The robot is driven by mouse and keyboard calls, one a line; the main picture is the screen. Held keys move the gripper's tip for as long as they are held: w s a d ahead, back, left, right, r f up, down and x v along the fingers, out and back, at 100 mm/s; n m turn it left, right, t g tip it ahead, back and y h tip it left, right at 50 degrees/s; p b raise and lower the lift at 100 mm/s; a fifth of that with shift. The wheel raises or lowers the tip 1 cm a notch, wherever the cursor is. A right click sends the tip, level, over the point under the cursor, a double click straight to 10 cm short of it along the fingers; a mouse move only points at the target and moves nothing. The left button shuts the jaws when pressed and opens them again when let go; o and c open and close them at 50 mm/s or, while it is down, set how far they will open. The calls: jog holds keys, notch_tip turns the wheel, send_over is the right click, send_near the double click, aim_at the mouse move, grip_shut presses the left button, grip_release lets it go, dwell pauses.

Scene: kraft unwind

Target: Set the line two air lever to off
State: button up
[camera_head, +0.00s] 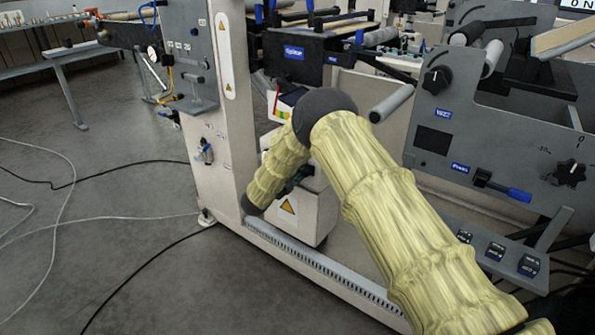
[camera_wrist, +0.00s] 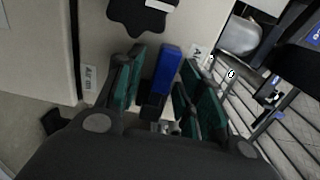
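In the wrist view a blue-handled lever (camera_wrist: 167,68) on a dark stem stands between the two green-padded fingers of my gripper (camera_wrist: 164,72). The fingers are apart, one on each side of the handle, and I see a gap on the left side. On the right the finger is close to the handle, and I cannot tell if it touches. Small labels (camera_wrist: 90,78) sit on the pale panel beside it, too small to read. In the head view my sleeved forearm hides most of the gripper and this lever, near the white box (camera_head: 309,216) low on the machine.
A black lobed knob (camera_wrist: 142,14) is just beyond the fingertips in the wrist view. In the head view another blue-handled lever (camera_head: 518,193) is on the right grey panel, near black knobs (camera_head: 570,173). Cables (camera_head: 100,178) lie on the open floor at left.

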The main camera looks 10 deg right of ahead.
jog(key=v, duration=1.2)
jog(key=s+d+f+n+y, duration=0.35)
jog(key=s+f+n, duration=0.35)
jog(key=f, duration=0.3)
jog(key=s+d+f+n+y, duration=0.2)
jog(key=s+f+n+y, duration=0.4)
jog(key=f, duration=0.4)
jog(key=s+d+f+n+g+y, duration=0.1)
jog(key=s+f+n+g, duration=0.15)
jog(key=s, duration=0.65)
jog(key=s+d+f+n+g+y, duration=0.15)
jog(key=s+f+n, duration=0.25)
jog(key=s, duration=0.5)
jog(key=s+d+f+n+g, duration=0.1)
jog(key=s+f+n+g, duration=0.25)
jog(key=s, duration=0.65)
jog(key=s+d+r+n+g+y, duration=0.1)
jog(key=s+n+g, duration=0.1)
jog(key=s, duration=0.8)
jog(key=s+d+r+n+g+y, duration=0.1)
jog(key=s+r+n+g, duration=0.15)
jog(key=s, duration=0.65)
notch_tip(320, 180, up, 20)
jog(key=p, duration=2.1)
